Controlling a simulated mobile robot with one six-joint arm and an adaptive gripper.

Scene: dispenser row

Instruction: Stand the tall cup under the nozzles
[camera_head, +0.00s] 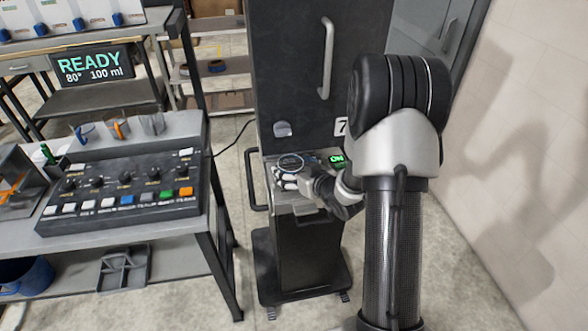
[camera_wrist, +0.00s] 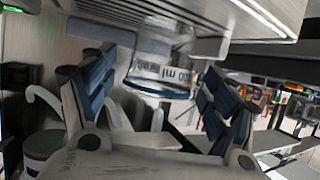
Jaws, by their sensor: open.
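A clear cup with a blue rim and dark volume marks (camera_wrist: 160,72) shows in the wrist view, upside down in that picture, at the ribbed grey tray (camera_wrist: 185,14). My gripper (camera_wrist: 156,88) is open, with one blue-padded finger on each side of the cup; I cannot tell whether either touches it. In the head view the cup's rim (camera_head: 290,161) shows at the front of the tall dark machine (camera_head: 290,75), beside my gripper (camera_head: 288,178), which partly hides it. A rounded grey part (camera_head: 282,129) sits on the machine front above the cup. I cannot make out separate nozzles.
A green lit display (camera_head: 337,160) is right of the cup. A control panel with knobs and coloured buttons (camera_head: 125,185) stands on the left bench, with several cups behind it. A black side rail (camera_head: 252,180) flanks the machine. A pale wall (camera_head: 530,150) closes the right side.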

